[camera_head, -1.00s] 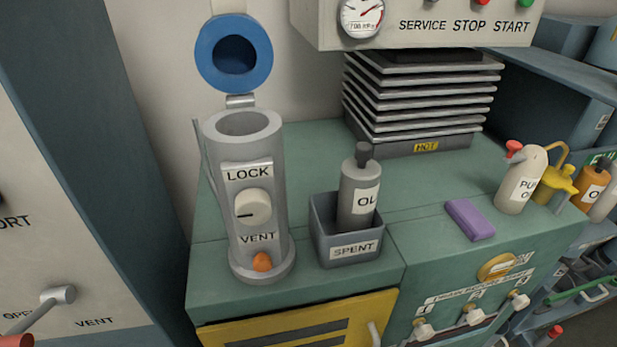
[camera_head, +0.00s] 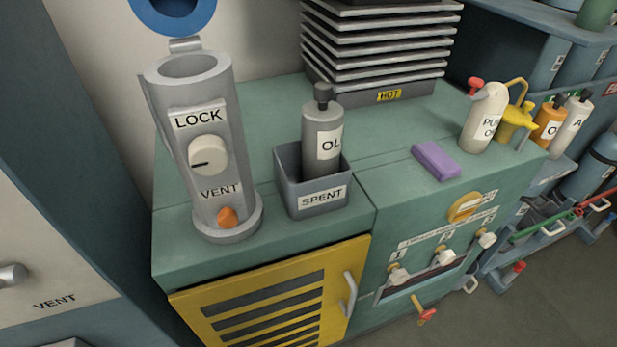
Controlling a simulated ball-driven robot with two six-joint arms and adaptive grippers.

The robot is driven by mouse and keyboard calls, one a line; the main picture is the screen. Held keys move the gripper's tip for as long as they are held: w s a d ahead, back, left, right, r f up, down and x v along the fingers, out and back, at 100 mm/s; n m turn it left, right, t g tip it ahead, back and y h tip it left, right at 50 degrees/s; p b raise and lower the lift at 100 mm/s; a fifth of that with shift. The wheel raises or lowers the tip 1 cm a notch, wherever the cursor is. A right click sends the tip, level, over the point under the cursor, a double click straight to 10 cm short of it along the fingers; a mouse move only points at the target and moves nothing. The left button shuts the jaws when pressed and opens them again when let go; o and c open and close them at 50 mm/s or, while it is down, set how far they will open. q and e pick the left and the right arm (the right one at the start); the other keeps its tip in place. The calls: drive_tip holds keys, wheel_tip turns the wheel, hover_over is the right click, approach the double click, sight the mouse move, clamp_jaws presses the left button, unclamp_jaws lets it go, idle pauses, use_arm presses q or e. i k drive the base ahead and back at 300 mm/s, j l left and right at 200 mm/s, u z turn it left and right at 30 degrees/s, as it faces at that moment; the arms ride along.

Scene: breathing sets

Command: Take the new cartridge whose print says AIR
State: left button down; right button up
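A pale grey cartridge (camera_head: 572,132) stands on a rack at the right, and its label shows an "A"; the remaining letters are hard to read. An orange cartridge (camera_head: 546,128) stands just left of it, its label starting with "O". A grey cartridge (camera_head: 322,148) with a dark top and a label reading "OL" stands upright in the grey box marked SPENT (camera_head: 320,201). Neither of my grippers shows.
A purple block (camera_head: 435,160), a cream spray bottle (camera_head: 484,117) and a yellow oil can (camera_head: 514,124) are on the green bench (camera_head: 390,150). A finned stack (camera_head: 380,50) marked HOT stands behind. Blue shelving (camera_head: 540,75) with more bottles fills the right.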

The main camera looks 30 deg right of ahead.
sight(578, 109)
drive_tip(key=k+l, duration=0.15)
drive_tip(key=l, duration=0.45)
drive_tip(key=k+l+z, duration=0.15)
drive_tip(key=l, duration=0.4)
drive_tip(key=k+l, duration=0.15)
drive_tip(key=l, duration=0.45)
drive_tip(key=k+l+z, duration=0.1)
drive_tip(key=l, duration=0.5)
drive_tip(key=k+l, duration=0.15)
drive_tip(key=l, duration=0.45)
drive_tip(key=k+l+z, duration=0.15)
drive_tip(key=l, duration=1.05)
drive_tip(key=k+z, duration=0.05)
